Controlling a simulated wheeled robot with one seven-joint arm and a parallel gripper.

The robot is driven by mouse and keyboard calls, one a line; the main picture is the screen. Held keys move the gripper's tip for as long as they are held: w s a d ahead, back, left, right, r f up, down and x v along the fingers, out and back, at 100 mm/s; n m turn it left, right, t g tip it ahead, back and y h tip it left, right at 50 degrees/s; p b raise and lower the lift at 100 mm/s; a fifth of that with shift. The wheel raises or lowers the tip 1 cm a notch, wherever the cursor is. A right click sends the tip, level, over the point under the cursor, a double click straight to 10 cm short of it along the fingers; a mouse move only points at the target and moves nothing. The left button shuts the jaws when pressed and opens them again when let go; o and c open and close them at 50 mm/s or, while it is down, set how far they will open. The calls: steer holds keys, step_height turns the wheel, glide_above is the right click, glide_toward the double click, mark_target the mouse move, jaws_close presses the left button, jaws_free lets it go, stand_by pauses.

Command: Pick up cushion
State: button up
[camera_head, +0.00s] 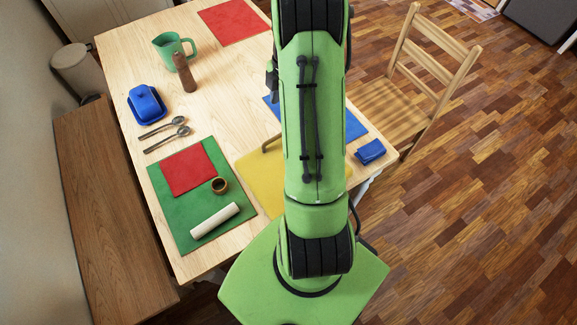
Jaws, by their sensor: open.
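I cannot make out anything that is clearly a cushion in this view. A small blue block-like item (370,151), perhaps folded cloth, lies at the table's right edge, right of my arm. My green arm crosses the middle of the view and covers part of the table. A dark part of my gripper (271,83) shows at the arm's left side, over the table; the rest is hidden behind the arm. I see nothing held in the part that shows.
The wooden table (222,95) bears a green mug (168,50), brown mill (184,75), blue butter dish (146,104), spoons (166,134), a green mat (168,213) with a white roll (214,221), and a yellow mat (258,178). A chair (385,105) stands right; a bench (112,210) left.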

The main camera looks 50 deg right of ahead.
mark_target(276, 136)
steer(key=f, duration=0.4)
steer(key=a+f, duration=0.1)
steer(key=f, duration=0.4)
steer(key=a+f, duration=0.1)
steer(key=f, duration=0.4)
steer(key=shift+w+a+f+b, duration=0.1)
steer(key=shift+w+f+b, duration=0.05)
steer(key=shift+w+b, duration=0.2)
jaws_close()
stand_by(0.4)
